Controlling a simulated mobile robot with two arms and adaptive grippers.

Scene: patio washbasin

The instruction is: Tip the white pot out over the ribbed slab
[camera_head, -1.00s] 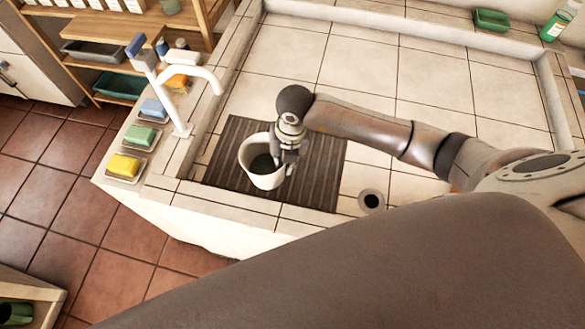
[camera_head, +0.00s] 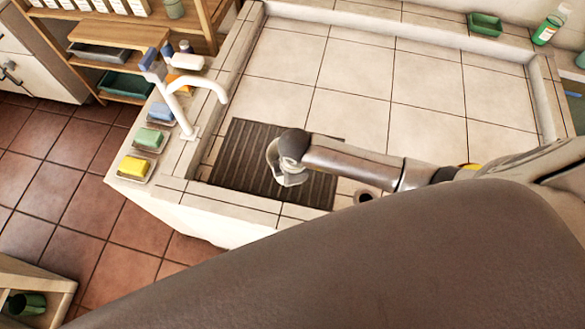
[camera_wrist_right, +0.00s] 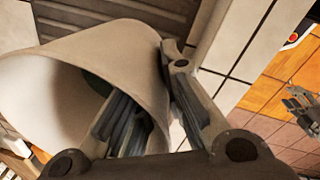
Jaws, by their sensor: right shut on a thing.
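The white pot (camera_head: 287,179) is in my right gripper above the dark ribbed slab (camera_head: 235,150), mostly hidden behind the wrist in the head view. In the right wrist view the pot (camera_wrist_right: 115,50) lies tipped well over, its mouth facing lower left. My right gripper (camera_wrist_right: 150,95) is shut on its wall, one finger inside and one outside. A dark patch shows inside the pot; I cannot tell whether it is contents or shadow. The slab also shows at the top of the wrist view (camera_wrist_right: 130,12). A grey jointed shape, apparently my left gripper (camera_wrist_right: 300,103), is at the right edge.
A white tap (camera_head: 185,105) stands left of the slab, near several soaps, including a yellow one (camera_head: 134,166) and a green one (camera_head: 148,137). A drain hole (camera_head: 366,196) lies right of the slab. The tiled basin floor (camera_head: 345,75) behind is clear.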

